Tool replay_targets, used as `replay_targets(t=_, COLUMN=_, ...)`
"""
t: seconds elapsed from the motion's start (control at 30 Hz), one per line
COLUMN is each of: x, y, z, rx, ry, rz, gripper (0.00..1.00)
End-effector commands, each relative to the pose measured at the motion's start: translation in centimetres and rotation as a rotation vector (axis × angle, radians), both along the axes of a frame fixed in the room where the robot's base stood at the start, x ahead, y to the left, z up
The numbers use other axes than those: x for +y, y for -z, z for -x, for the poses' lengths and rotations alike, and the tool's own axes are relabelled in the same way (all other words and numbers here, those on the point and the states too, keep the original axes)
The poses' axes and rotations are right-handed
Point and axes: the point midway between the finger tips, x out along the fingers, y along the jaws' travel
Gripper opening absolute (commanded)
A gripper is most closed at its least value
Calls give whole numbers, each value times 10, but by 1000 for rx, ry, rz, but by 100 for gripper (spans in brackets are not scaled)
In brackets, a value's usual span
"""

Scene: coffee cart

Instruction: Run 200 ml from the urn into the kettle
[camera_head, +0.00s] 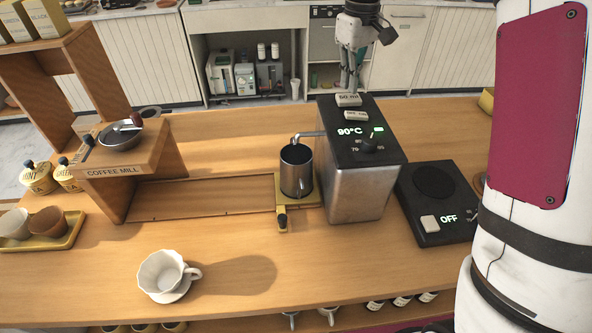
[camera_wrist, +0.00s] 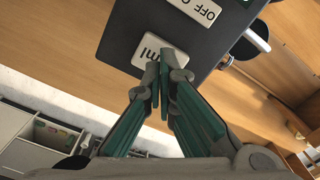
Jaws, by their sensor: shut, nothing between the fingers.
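The urn (camera_head: 362,190) is a steel box with a black top, a lit 90°C reading and a dial (camera_head: 369,145). Two pale buttons sit at the back of its top. The rear button (camera_head: 348,100) ends in "ml", its number hard to read; it shows in the wrist view (camera_wrist: 150,47). The kettle, a dark-mouthed steel vessel (camera_head: 297,178), stands upright under the urn's spout (camera_head: 308,134). My gripper (camera_head: 348,90) is shut and empty at the rear button (camera_wrist: 166,68); contact is unclear.
A black hot plate (camera_head: 433,190) with an OFF switch stands right of the urn. A yellow holder (camera_head: 282,200) is around the kettle's base. The coffee mill (camera_head: 125,165) is at left, a white dripper cup (camera_head: 163,270) in front. The front middle counter is clear.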

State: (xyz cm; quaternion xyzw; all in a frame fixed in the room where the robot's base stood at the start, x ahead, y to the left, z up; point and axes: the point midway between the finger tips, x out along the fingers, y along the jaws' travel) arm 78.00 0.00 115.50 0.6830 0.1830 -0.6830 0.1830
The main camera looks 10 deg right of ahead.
Motion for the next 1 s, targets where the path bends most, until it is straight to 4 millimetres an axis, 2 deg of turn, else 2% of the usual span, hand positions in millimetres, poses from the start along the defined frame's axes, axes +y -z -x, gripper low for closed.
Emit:
replay_targets(t=0.33, x=0, y=1, z=0, rx=0, ry=0, rz=0, gripper=0)
replay_targets(t=1.0, x=0, y=16, z=0, rx=1, ry=0, rz=0, gripper=0)
